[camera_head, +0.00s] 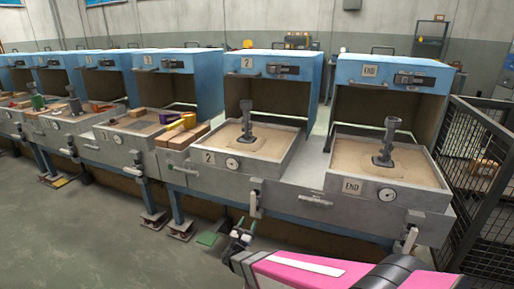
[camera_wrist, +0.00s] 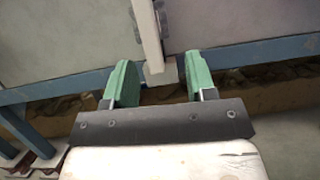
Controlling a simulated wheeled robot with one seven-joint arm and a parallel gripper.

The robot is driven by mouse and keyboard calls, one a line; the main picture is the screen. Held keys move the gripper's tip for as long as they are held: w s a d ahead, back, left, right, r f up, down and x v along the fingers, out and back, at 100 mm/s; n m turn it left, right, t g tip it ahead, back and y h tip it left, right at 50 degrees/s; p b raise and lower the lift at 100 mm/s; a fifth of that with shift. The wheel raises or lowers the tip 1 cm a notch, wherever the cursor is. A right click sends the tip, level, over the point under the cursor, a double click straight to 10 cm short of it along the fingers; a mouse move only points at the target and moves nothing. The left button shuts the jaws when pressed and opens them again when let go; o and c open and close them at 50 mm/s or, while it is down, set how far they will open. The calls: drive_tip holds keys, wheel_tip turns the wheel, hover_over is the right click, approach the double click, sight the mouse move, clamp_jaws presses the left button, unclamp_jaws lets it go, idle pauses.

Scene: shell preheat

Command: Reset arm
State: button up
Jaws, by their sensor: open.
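My gripper (camera_head: 243,238) is low in front of the row of sand stations, at the lower middle of the head view, with my pink arm behind it. In the wrist view my gripper (camera_wrist: 162,84) shows two green fingers spread apart, with nothing between them. Beyond the fingers are a pale upright lever (camera_wrist: 148,35) and a blue frame rail (camera_wrist: 80,86). I cannot tell the exact gap between the fingers and the lever.
Station 2 (camera_head: 228,158) and the END station (camera_head: 380,197) each hold sand with a grey metal piece standing in it. Brick-like blocks (camera_head: 178,139) lie left of station 2. A black mesh fence (camera_head: 480,190) stands at the right. Open floor (camera_head: 90,245) is at the left front.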

drive_tip(key=s+d+r+m+g+h, duration=0.1)
drive_tip(key=d+r+m+g+h, duration=0.1)
drive_tip(key=d+m+g, duration=0.75)
drive_tip(key=s+d+r+m+g+h, duration=0.1)
drive_tip(key=d+m+g+h, duration=0.1)
drive_tip(key=d+m+g, duration=0.75)
drive_tip(key=s+d+r+m+g+y, duration=0.1)
drive_tip(key=s+d+r+m+y, duration=0.5)
drive_tip(key=m+y, duration=0.6)
drive_tip(key=shift+s+r+y, duration=0.15)
drive_tip(key=shift+s+y, duration=0.15)
drive_tip(key=shift+s, duration=0.3)
